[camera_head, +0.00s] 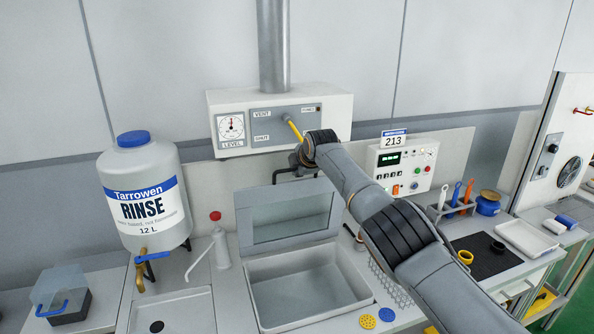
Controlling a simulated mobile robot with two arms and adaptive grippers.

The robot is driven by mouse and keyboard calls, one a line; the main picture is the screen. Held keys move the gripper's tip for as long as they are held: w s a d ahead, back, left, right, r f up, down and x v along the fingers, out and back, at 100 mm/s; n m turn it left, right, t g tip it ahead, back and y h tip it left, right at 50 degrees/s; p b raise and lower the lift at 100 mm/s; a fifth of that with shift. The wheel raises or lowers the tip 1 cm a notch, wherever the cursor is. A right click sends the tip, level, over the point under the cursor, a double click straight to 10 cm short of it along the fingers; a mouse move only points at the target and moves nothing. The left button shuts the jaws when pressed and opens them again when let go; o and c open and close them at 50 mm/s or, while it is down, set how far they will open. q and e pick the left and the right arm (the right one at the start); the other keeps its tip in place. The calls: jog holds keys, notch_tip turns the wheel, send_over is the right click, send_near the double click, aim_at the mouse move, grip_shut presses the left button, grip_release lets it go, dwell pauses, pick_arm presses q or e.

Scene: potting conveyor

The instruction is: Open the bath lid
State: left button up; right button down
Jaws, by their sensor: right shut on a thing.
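The bath (300,292) is a grey open basin set in the bench, and its inside shows empty. Its lid (288,217), a grey frame with a clear pane, stands raised at the back edge of the basin, tilted up steeply. A dark bar handle (276,175) runs along the lid's top edge. My right gripper (298,160) is at this handle and shut on it; the fingertips are small and partly hidden by the wrist. My left gripper is not in view.
Behind the lid hangs a vent box (340,103) with a yellow lever (293,127) just above my right wrist. A Rinse jug (145,192) and a red-capped bottle (220,245) stand left. A control box (402,170) and tool holder (455,200) stand right.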

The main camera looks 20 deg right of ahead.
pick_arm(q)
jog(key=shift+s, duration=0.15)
pick_arm(e)
jog(key=shift+s+r, duration=0.1)
jog(key=shift+r, duration=0.1)
jog(key=c, duration=1.7)
grip_release()
jog(key=shift+s, duration=0.1)
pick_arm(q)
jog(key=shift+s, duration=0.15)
pick_arm(e)
jog(key=shift+s, duration=0.1)
jog(key=v, duration=1.2)
